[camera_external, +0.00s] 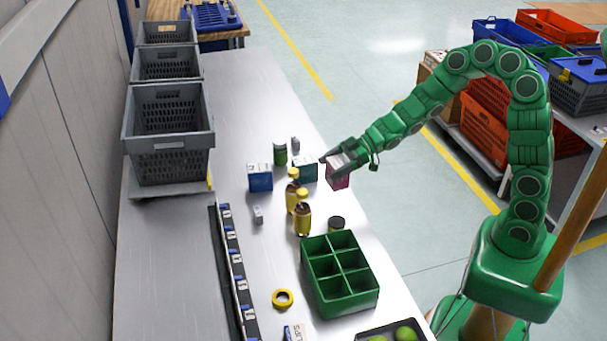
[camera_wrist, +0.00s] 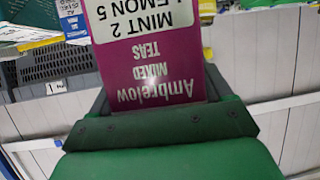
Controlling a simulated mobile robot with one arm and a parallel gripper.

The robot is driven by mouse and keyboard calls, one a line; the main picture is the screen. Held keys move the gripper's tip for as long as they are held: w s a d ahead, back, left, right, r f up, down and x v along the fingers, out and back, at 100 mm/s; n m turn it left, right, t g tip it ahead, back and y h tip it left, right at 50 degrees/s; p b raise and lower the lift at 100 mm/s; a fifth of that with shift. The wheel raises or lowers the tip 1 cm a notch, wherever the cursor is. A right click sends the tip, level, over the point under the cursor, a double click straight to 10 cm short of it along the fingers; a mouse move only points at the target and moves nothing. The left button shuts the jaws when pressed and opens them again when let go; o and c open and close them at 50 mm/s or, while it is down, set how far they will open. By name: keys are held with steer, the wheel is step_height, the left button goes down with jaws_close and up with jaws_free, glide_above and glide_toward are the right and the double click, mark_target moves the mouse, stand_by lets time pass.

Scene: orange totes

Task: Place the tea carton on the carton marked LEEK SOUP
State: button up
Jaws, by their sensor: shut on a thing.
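My gripper (camera_external: 343,157) is shut on the tea carton (camera_external: 338,177), a magenta box with a white top, held at the right edge of the steel table. In the wrist view the carton (camera_wrist: 150,65) fills the middle, its print "Ambrelow MIXED TEAS" and "MINT 2 LEMON 5" upside down, between the green jaws (camera_wrist: 160,120). A dark teal carton (camera_external: 305,170) stands just left of the held carton in the external view. A blue carton (camera_external: 260,181) with a white top stands farther left. Neither one's marking is readable, so I cannot tell which says LEEK SOUP.
Yellow-capped bottles (camera_external: 302,219) stand in front of the teal carton, and a green jar (camera_external: 280,154) behind. A green divided tray (camera_external: 345,304), a yellow tape ring (camera_external: 283,299) and a black rail (camera_external: 232,270) lie nearer. Grey crates (camera_external: 168,150) line the left.

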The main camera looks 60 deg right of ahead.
steer(key=shift+w+d+r+m+t, duration=0.75)
steer(key=shift+d+r, duration=3.3)
steer(key=shift+r, duration=2.4)
steer(key=shift+h, duration=0.4)
steer(key=shift+w+a+f, duration=0.15)
steer(key=shift+w+f, duration=2)
steer(key=shift+w, duration=0.2)
steer(key=shift+w+a+f, duration=0.15)
steer(key=shift+w+f, duration=2)
steer(key=shift+w, duration=0.25)
steer(key=shift+w+a+f, duration=0.15)
steer(key=shift+w+f, duration=2)
steer(key=shift+w, duration=0.2)
steer(key=shift+f+g, duration=0.15)
steer(key=shift+g, duration=0.1)
steer(key=o, duration=1.1)
